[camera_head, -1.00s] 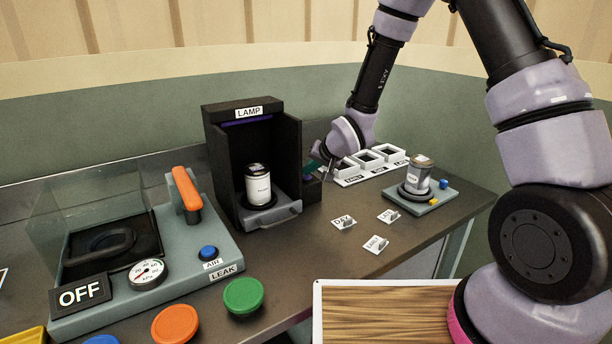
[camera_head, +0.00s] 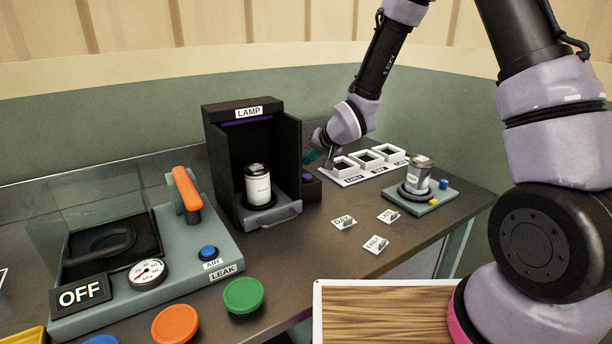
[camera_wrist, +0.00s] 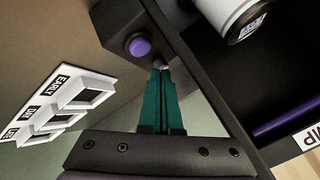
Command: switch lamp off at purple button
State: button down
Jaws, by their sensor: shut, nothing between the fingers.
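The lamp booth (camera_head: 211,150) is a black box labelled LAMP, with a purple strip (camera_head: 247,121) under its top. A white canister (camera_head: 258,188) stands inside it. The purple button (camera_head: 308,177) sits on a small dark block at the booth's right side; it shows as a round purple cap in the wrist view (camera_wrist: 140,46). My gripper (camera_head: 314,157) is beside the booth's right wall, above the button block and apart from the button. In the wrist view its green fingers (camera_wrist: 161,72) are together and empty, their tips close to the block beside the button.
A white rack of labelled square slots (camera_head: 347,176) stands just right of my gripper. A grey canister (camera_head: 419,176) on a blue-grey base stands further right. Small label tags (camera_head: 343,222) lie in front. The leak tester (camera_head: 190,257) with its orange handle is at left.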

aim_at(309, 177)
jog(key=shift+r, duration=2.3)
jog(key=s+d+r+m+h, duration=0.1)
jog(key=s+d+r+h, duration=0.15)
jog(key=d+r, duration=0.6)
jog(key=s+d+r+m+h, duration=0.15)
jog(key=s+d+r, duration=0.25)
jog(key=d+r, duration=0.4)
jog(key=s+d+r, duration=0.3)
jog(key=s+d, duration=0.2)
jog(key=s, duration=0.4)
jog(key=s+d+r, duration=0.4)
jog(key=s+d, duration=0.1)
jog(key=s, duration=0.5)
jog(key=shift+s+m, duration=0.25)
jog(key=shift+m, duration=0.1)
jog(key=shift+r, duration=0.1)
